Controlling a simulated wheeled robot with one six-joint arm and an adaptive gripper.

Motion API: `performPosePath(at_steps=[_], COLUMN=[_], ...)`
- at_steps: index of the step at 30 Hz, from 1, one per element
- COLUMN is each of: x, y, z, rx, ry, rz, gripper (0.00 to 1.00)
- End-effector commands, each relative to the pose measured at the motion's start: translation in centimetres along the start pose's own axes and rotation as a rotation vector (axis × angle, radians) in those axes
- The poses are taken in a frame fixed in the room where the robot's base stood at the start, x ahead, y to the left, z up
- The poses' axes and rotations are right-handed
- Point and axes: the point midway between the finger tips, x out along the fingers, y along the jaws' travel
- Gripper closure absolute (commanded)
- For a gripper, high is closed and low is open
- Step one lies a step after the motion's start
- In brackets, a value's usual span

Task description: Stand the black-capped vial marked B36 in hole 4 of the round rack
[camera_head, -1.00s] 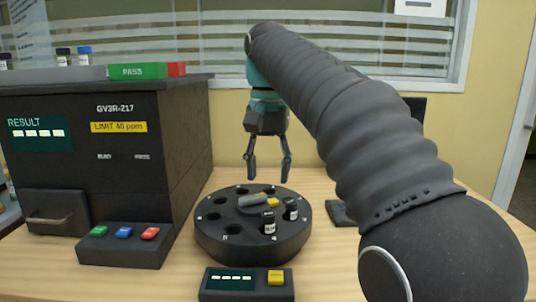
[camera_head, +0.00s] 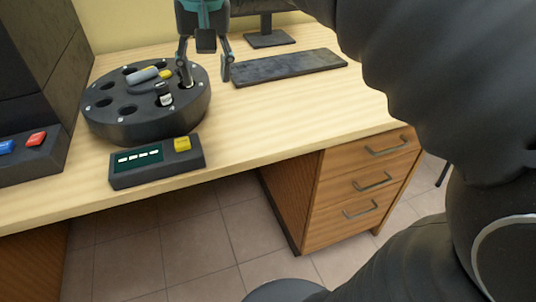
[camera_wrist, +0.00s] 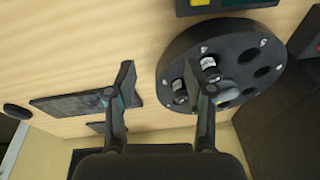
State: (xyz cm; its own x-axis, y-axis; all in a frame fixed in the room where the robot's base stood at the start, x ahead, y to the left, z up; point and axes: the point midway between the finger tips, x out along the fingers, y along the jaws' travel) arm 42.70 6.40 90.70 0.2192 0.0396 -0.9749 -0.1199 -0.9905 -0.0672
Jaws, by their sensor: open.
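The round rack (camera_head: 125,128) is a dark disc with holes around its top. One black-capped vial (camera_head: 164,96) with a white label stands in a front hole. A second vial (camera_head: 188,78) stands further right, partly behind a finger of my gripper (camera_head: 206,82). In the wrist view, both vials show, one at the rack's rim (camera_wrist: 209,66) and one (camera_wrist: 179,90) next to the right finger. My gripper (camera_wrist: 157,66) is open and empty, its fingers low at the rack's right edge.
A grey cylinder (camera_head: 142,74) with a yellow piece lies on the rack's top. A small panel with a yellow button (camera_head: 156,162) stands in front. A keyboard (camera_head: 290,67) lies to the right, and a dark machine stands left. The front right table is clear.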

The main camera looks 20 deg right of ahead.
Motion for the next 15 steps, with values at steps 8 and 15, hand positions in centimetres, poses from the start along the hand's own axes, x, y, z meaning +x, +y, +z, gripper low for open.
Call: performPosePath(at_steps=[8,15], x=[6.7,12.7], y=[5.5,8.4], z=[8.3,14.0], rx=[-0.067,-0.118], ry=[0.145,0.243], rz=[-0.003,0.013], gripper=[0.47,0.47])
